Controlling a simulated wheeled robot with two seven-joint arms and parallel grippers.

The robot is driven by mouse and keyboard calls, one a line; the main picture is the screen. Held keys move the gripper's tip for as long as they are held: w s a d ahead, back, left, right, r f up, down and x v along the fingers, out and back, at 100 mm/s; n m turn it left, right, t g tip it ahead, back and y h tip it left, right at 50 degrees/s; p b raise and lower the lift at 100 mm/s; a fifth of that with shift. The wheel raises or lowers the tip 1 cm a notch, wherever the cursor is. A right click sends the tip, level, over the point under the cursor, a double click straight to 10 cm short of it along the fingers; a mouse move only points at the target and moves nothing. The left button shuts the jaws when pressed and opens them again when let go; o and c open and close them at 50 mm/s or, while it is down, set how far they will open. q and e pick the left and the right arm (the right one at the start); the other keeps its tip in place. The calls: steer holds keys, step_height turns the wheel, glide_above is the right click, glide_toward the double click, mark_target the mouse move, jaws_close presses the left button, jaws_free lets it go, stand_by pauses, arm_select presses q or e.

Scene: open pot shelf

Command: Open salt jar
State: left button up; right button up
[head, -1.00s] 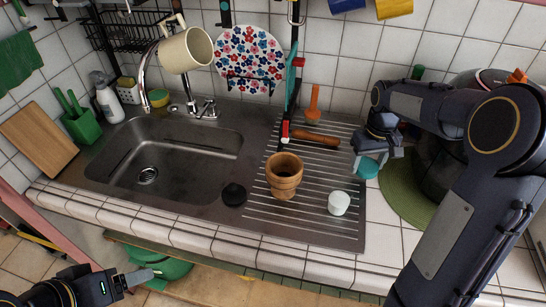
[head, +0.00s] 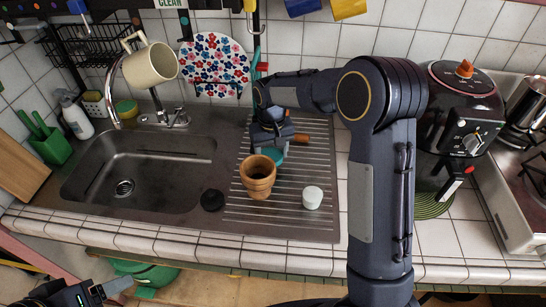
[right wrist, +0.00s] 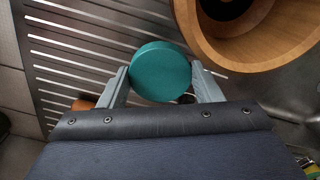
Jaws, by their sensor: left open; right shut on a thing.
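A teal round object (right wrist: 160,72) is held between the fingers of my right gripper (right wrist: 163,85). It also shows in the head view (head: 276,156), just behind the wooden pot, partly hidden by the gripper. The wooden pot (head: 258,184) stands upright and open on the drainboard; its rim (right wrist: 240,52) shows beside the teal object in the right wrist view, apart from it. A small white jar (head: 313,197) and a black round piece (head: 212,200) are nearby. I cannot tell which one is the salt jar. My left gripper (head: 120,286) is open and empty at lower left.
The sink (head: 140,170) is empty, left of the ribbed drainboard (head: 290,225). A wooden-handled item (head: 300,138) lies behind my right gripper. A cream mug (head: 150,64) and flowered plate (head: 214,62) hang above. A dark cooker (head: 455,110) stands right of my right arm.

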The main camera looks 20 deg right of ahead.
mark_target(273, 155)
steer(key=shift+d+f, duration=0.15)
steer(key=shift+f, duration=1.4)
steer(key=shift+f, duration=0.25)
steer(key=o, duration=1.1)
steer(key=shift+r, duration=0.1)
steer(key=shift+r, duration=0.1)
